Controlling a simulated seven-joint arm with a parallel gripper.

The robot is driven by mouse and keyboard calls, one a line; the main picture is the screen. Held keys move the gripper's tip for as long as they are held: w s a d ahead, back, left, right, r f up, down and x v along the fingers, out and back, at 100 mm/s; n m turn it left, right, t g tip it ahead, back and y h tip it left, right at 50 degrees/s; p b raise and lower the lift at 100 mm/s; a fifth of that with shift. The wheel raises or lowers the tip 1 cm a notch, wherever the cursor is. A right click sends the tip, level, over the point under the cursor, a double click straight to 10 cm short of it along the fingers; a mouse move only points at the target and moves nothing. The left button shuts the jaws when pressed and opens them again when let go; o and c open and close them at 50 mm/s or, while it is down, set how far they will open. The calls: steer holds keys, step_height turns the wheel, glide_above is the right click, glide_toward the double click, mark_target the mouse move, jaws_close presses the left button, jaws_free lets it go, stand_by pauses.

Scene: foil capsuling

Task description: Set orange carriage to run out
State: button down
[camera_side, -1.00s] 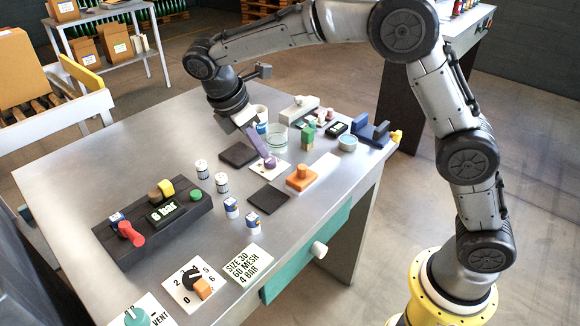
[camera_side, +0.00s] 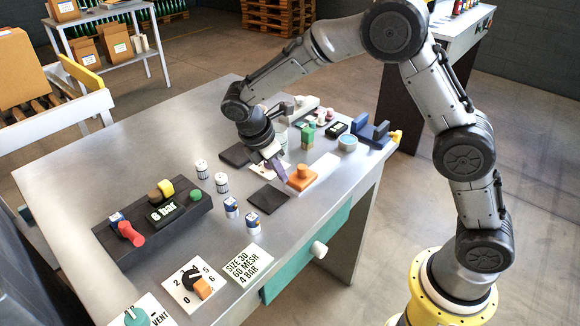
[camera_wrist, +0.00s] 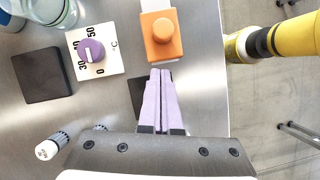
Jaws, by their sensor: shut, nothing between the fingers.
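The orange carriage (camera_side: 301,178) is a block with a round knob on top. It sits at one end of a pale flat track (camera_side: 326,165) near the table's right edge. In the wrist view the carriage (camera_wrist: 160,35) is just ahead of my fingertips, with the track running up past it. My gripper (camera_side: 281,177) has purple fingers, shut and empty, pointing down just left of the carriage. In the wrist view the fingers (camera_wrist: 160,75) end close to the carriage's near side. I cannot tell whether they touch it.
A purple dial (camera_wrist: 90,52) on a white plate lies left of the carriage. Dark pads (camera_side: 269,197) and small jars (camera_side: 253,223) stand nearby. A black console (camera_side: 152,218) is farther left. A teal drawer with a white knob (camera_side: 318,249) is below the table edge.

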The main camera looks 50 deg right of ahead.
steer(key=shift+s+d+r, duration=0.1)
steer(key=shift+s+d, duration=0.1)
steer(key=shift+d, duration=0.5)
steer(key=shift+s+d, duration=0.15)
steer(key=shift+d, duration=0.5)
steer(key=d, duration=1.1)
steer(key=shift+d, duration=0.1)
steer(key=a, duration=0.3)
steer(key=w+a, duration=0.1)
steer(key=shift+w+a+r, duration=0.1)
steer(key=shift+a+r, duration=0.15)
steer(key=s+v, duration=0.1)
steer(key=v, duration=0.8)
steer(key=shift+w+r, duration=0.2)
steer(key=shift+w, duration=0.25)
